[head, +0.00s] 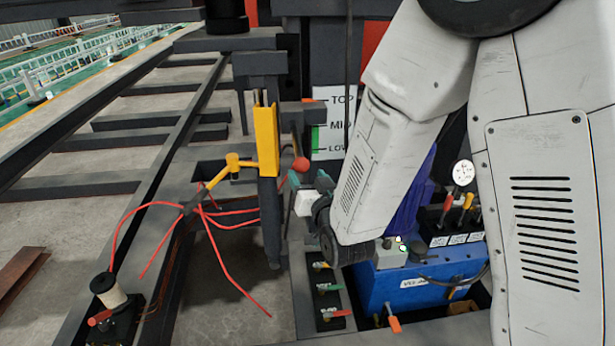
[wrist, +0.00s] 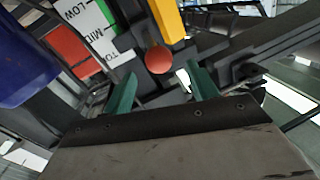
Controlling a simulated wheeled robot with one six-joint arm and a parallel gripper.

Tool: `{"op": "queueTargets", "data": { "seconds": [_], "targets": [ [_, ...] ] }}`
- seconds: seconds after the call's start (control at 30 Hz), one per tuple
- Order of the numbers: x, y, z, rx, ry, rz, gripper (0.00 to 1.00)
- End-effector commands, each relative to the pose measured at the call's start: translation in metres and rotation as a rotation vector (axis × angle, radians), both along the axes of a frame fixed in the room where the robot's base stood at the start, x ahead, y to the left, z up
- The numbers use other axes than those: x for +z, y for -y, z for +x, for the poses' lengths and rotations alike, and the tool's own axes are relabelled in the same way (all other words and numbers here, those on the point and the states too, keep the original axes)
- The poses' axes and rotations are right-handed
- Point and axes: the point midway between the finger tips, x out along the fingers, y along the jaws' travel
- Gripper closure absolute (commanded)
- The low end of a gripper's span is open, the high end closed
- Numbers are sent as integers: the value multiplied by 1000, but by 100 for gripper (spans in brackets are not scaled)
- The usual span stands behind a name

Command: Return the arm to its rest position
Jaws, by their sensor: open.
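My arm (head: 385,130) reaches down across the right half of the head view. My gripper (head: 308,181) is at its end, near the upright post in the middle. Its two teal fingers are apart in the wrist view (wrist: 163,88), with nothing held between them. A red ball knob (head: 300,164) is just ahead of the fingers. In the wrist view the red knob (wrist: 158,60) appears beyond and between the fingertips; I cannot tell the exact distance. Part of the gripper body is hidden behind my forearm in the head view.
A yellow bracket (head: 265,140) stands on the post left of my gripper, with red wires hanging from a yellow-handled tool (head: 233,163). A TOP/MID/LOW sign (head: 335,125) is behind. A blue box (head: 420,285) with valves and a gauge (head: 463,173) stands below my arm.

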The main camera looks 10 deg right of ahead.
Motion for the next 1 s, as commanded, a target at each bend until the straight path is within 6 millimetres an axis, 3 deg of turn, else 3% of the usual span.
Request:
{"op": "queueTargets", "data": {
  "seconds": [0.13, 0.27, 0.4, 0.53, 0.67, 0.77, 1.0],
  "targets": [
    [-6, 0, 0, 2, -29, -11, 41],
    [-40, -3, -5, 21, -188, -59, 41],
    [-88, -5, -27, 66, -473, -144, 41],
    [-102, 5, -56, 102, -715, -214, 41],
    [-96, 24, -90, 128, -932, -273, 41],
    [-80, 44, -121, 144, -1084, -315, 41],
    [-13, 102, -208, 151, -1400, -388, 41]
  ]
}}
